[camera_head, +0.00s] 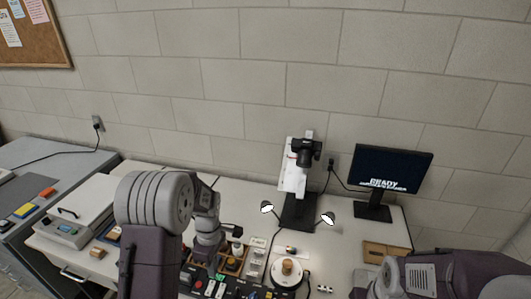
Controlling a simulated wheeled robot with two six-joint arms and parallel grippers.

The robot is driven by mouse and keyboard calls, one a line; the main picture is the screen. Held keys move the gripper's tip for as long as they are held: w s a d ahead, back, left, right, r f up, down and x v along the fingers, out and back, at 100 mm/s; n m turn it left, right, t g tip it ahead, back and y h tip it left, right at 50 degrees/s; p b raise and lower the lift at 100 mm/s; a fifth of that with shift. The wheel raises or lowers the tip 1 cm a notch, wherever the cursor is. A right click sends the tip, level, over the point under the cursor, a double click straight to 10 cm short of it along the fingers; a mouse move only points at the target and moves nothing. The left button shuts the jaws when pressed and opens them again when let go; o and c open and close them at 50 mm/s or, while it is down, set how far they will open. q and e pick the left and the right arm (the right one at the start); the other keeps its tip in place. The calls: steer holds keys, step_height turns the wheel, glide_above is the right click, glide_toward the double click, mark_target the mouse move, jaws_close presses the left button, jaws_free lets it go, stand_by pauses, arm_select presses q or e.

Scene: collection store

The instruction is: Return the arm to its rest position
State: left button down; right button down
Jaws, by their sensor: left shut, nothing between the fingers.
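My left arm (155,235) comes in from the lower left, its big grey elbow joint blocking part of the white table. Its forearm reaches down to the left gripper (213,266), which is small in the picture, shut and empty, over the tray area at the table's front. I cannot tell whether it touches anything there. My right arm (435,278) shows at the lower right as grey and purple links. Its gripper is out of view.
A camera stand (297,210) with two lamps stands at the back, left of a monitor (393,172). A round turntable (286,274) and a black tray (240,291) with small items lie near the left gripper. A brown tray (385,251) sits right.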

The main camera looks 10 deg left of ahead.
arm_select(q)
steer(key=s+d+r+m+t, duration=0.1)
steer(key=s+d+r+m, duration=0.1)
steer(key=m, duration=0.6)
steer(key=s+d+r+m+t, duration=0.1)
steer(key=s+d+r+m, duration=0.1)
steer(key=s+m, duration=0.5)
steer(key=shift+s+d+r+m+t, duration=0.2)
steer(key=shift+d+m+t, duration=0.2)
steer(key=shift+d+m, duration=0.5)
steer(key=shift+s, duration=0.1)
steer(key=shift+a, duration=0.1)
